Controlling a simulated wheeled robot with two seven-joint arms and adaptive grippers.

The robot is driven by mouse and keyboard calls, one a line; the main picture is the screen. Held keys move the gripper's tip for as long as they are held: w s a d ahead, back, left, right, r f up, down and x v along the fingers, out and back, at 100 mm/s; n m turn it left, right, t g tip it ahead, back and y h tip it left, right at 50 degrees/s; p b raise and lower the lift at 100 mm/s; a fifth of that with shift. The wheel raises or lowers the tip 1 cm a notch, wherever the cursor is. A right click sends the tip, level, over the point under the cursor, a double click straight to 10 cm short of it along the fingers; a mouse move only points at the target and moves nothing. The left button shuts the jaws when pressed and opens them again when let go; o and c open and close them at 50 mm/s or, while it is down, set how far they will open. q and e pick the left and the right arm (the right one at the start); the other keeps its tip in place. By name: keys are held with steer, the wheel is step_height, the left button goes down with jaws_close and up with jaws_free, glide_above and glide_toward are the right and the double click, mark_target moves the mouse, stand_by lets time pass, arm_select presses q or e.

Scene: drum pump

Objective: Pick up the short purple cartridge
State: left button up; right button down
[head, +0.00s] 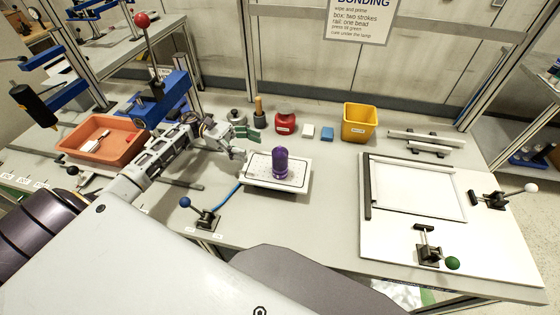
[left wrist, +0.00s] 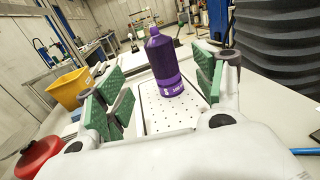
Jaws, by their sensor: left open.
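The short purple cartridge (head: 280,162) stands upright on a white perforated plate (head: 301,178) in the middle of the bench. In the left wrist view the cartridge (left wrist: 163,62) shows ahead, framed between the green finger pads, with a neck on top and a white label low on its body. My left gripper (head: 246,144) is open and empty, just left of the cartridge and apart from it. Its spread fingers also show in the left wrist view (left wrist: 160,88). My right gripper is not in view.
A red pot (head: 285,122), small white (head: 308,131) and blue (head: 326,134) blocks and a yellow bin (head: 359,122) stand behind the plate. A blue-knobbed clamp (head: 206,216) is in front left. An orange tray (head: 103,138) and blue press (head: 160,103) are left; a white framed board (head: 418,188) is right.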

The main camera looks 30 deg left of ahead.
arm_select(q)
steer(key=p, duration=0.1)
glide_toward(280, 156)
steer(key=shift+w+d+f, duration=0.45)
steer(key=shift+d, duration=0.15)
steer(key=shift+w+d+f, duration=0.4)
steer(key=shift+d+f, duration=0.1)
steer(key=shift+d, duration=0.65)
steer(key=shift+f, duration=0.1)
steer(key=shift+d, duration=0.1)
steer(key=shift+d+p, duration=0.45)
steer(key=shift+d, duration=0.15)
steer(key=d+p, duration=0.1)
steer(key=d, duration=0.1)
steer(key=shift+w+d, duration=0.1)
steer(key=shift+d, duration=1)
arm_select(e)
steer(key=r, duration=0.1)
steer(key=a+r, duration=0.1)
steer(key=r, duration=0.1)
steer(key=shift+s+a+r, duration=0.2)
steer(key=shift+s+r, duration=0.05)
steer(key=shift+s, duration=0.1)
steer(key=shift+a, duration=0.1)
